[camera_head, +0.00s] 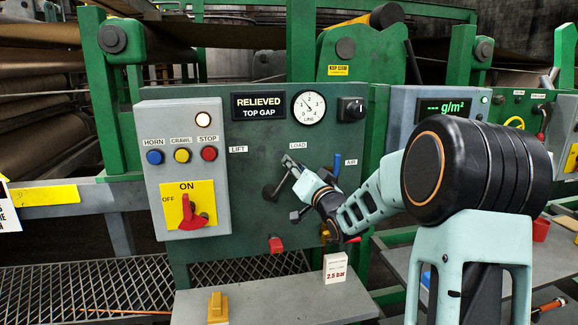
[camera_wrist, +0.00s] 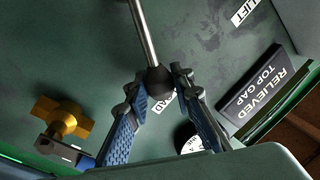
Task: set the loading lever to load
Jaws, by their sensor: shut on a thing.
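The loading lever (camera_head: 276,186) is on the green panel between a LIFT label (camera_head: 238,149) and a LOAD label (camera_head: 299,145). It leans up and to the right from its dark hub, toward the LOAD side. My gripper (camera_head: 291,163) is at its upper end. In the wrist view, the metal rod (camera_wrist: 147,38) ends in a dark ball knob (camera_wrist: 159,81) between the fingertips of my gripper (camera_wrist: 162,82), shut on it. The LOAD label (camera_wrist: 168,101) is partly hidden behind the knob. The sign (camera_head: 259,106) reads RELIEVED, TOP GAP.
A round gauge (camera_head: 308,107) and a black knob (camera_head: 351,110) sit above the lever. A blue AIR handle (camera_head: 337,171) is close to the right of my gripper. A grey switch box (camera_head: 155,120) stands left. A red block (camera_head: 276,244) and a 2.5 bar card (camera_head: 335,267) are below.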

